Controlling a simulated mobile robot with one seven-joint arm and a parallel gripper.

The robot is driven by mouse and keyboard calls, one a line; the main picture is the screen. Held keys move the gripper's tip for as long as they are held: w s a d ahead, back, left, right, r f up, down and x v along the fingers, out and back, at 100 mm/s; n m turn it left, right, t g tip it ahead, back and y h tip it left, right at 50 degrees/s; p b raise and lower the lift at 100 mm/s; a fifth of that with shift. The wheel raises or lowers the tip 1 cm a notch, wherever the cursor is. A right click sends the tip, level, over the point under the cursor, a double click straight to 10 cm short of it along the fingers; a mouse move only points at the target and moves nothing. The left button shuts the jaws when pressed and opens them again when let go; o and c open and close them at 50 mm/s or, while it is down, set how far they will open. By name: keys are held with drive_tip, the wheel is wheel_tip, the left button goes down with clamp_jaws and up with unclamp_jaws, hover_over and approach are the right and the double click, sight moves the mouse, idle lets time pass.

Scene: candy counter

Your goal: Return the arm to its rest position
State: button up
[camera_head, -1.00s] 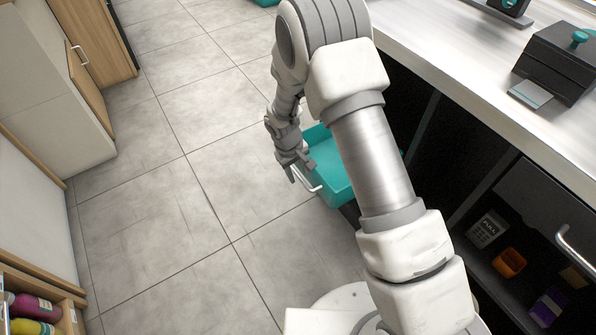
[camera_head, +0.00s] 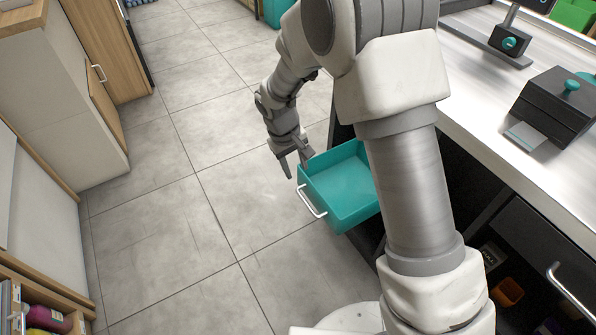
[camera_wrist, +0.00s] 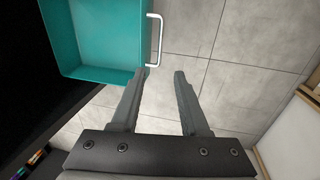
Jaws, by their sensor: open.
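My gripper (camera_head: 296,166) is open and empty in the head view, just above and beyond the handle end of a pulled-out teal drawer. In the wrist view its two fingers (camera_wrist: 164,74) are spread apart, with tiled floor between them. The teal drawer (camera_head: 340,214) stands open from the counter and looks empty. Its white bar handle (camera_head: 312,203) also shows in the wrist view (camera_wrist: 154,40), close to the left fingertip and outside the jaws. My arm hides part of the drawer and counter in the head view.
The counter top (camera_head: 480,105) runs along the right, with a dark box with a teal knob (camera_head: 552,108) on it. Dark shelves below hold an orange bin (camera_head: 507,292). Wooden cabinets (camera_head: 100,50) line the left. Grey tiled floor (camera_head: 170,240) between is clear.

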drive_tip(key=shift+r, duration=0.25)
idle(0.3)
drive_tip(key=s+d+r+m+t+y, duration=0.1)
drive_tip(key=s+d+r+m, duration=0.15)
drive_tip(key=d+r, duration=0.55)
drive_tip(key=s+d+r+m+t, duration=0.1)
drive_tip(key=s+d+r, duration=0.3)
drive_tip(key=r, duration=0.7)
drive_tip(key=s+d+r+m+t, duration=0.15)
drive_tip(key=s+d+r, duration=0.25)
drive_tip(key=s, duration=0.4)
drive_tip(key=s+d+r+m+t, duration=0.1)
drive_tip(key=s+d+r+m, duration=0.2)
drive_tip(key=s, duration=0.5)
wheel_tip(320, 180, up, 18)
drive_tip(key=n+p, duration=0.1)
drive_tip(key=p, duration=1.7)
drive_tip(key=shift+w+d+r+y, duration=0.25)
drive_tip(key=shift+w+d+y, duration=0.05)
drive_tip(key=shift+y, duration=0.1)
drive_tip(key=shift+d, duration=0.15)
